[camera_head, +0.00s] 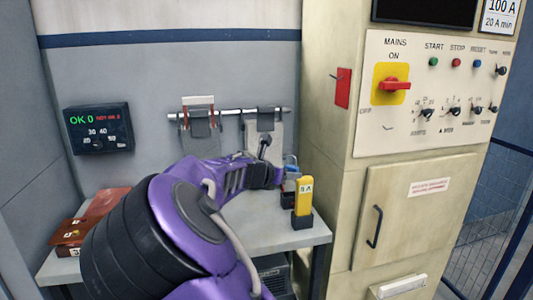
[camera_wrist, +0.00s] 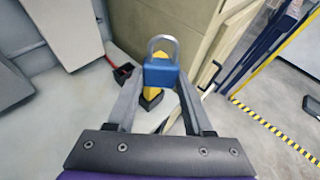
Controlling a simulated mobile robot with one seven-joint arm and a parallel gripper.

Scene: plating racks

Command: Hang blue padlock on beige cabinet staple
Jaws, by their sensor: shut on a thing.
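The blue padlock (camera_wrist: 161,74) is between the two fingers of my gripper (camera_wrist: 162,82) in the wrist view. Its grey shackle points up in that picture, away from my palm. In the head view the padlock (camera_head: 291,161) shows small above the bench, beside the yellow device, with my gripper (camera_head: 284,178) partly hidden by my arm. The beige cabinet (camera_head: 322,150) stands to the right. A red plate (camera_head: 343,88) on its left face carries a small dark fitting that looks like the staple (camera_head: 336,77). The padlock is apart from it, lower and to the left.
A yellow device (camera_head: 303,193) stands in a dark holder on the bench (camera_head: 262,238) near the cabinet. A rail (camera_head: 240,111) with hanging clips crosses the back wall. The cabinet's door handle (camera_head: 375,227) sticks out.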

